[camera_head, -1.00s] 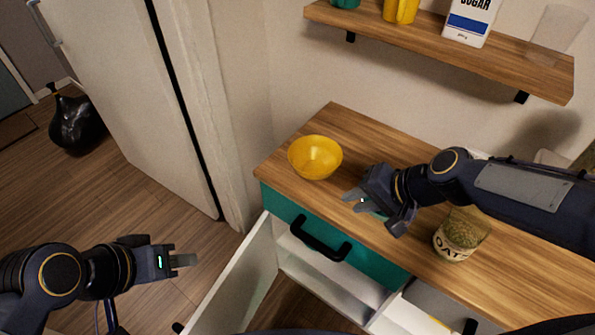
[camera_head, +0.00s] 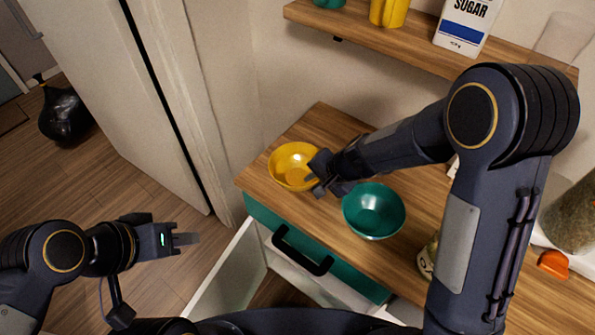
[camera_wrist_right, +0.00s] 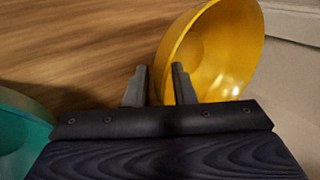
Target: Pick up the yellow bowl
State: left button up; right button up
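The yellow bowl (camera_head: 285,170) stands upright on the wooden counter near its left end. My right gripper (camera_head: 316,178) is at the bowl's right rim. In the right wrist view the yellow bowl (camera_wrist_right: 228,60) fills the upper right. The fingers of the right gripper (camera_wrist_right: 158,82) are apart, one overlapping the bowl's inside and one outside its rim. I cannot tell whether either finger touches the wall.
A teal bowl (camera_head: 375,212) stands on the counter (camera_head: 320,122) just right of the yellow bowl, under my right forearm. An oat jar (camera_head: 427,260) is partly hidden by my arm. An open drawer (camera_head: 232,272) juts out below. A shelf (camera_head: 362,32) hangs above.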

jog(key=shift+w+a+f, duration=0.1)
jog(key=shift+a+f, duration=0.05)
jog(key=shift+f, duration=0.1)
jog(key=shift+c, duration=0.4)
grip_shut()
dwell(0.9)
